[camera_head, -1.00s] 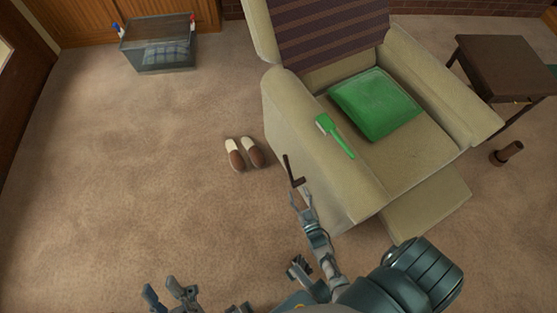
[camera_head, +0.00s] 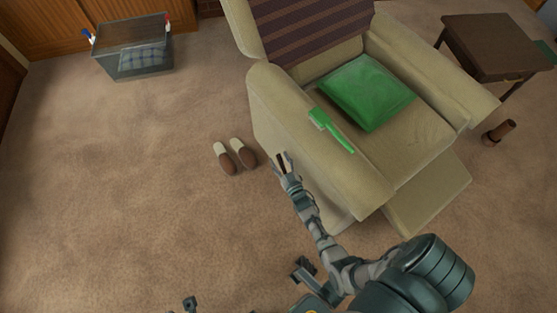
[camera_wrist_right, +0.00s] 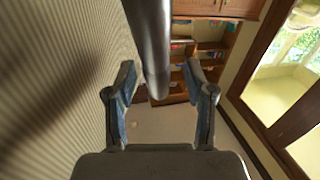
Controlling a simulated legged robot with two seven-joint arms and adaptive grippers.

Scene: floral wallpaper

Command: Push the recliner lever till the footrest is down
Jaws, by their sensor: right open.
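The beige recliner (camera_head: 270,100) stands right of centre in the head view. Its footrest (camera_head: 430,195) sticks out from the front of the seat. The dark lever (camera_head: 282,164) is on the recliner's near left side, mostly hidden by my right gripper (camera_head: 281,158). In the right wrist view the lever shows as a grey metal bar (camera_wrist_right: 152,45) reaching down between the spread fingers of my right gripper (camera_wrist_right: 160,82). The right gripper is open around it; contact cannot be told. Only a bit of my left gripper (camera_head: 190,304) shows at the bottom edge.
Slippers (camera_head: 235,156) lie left of the recliner.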

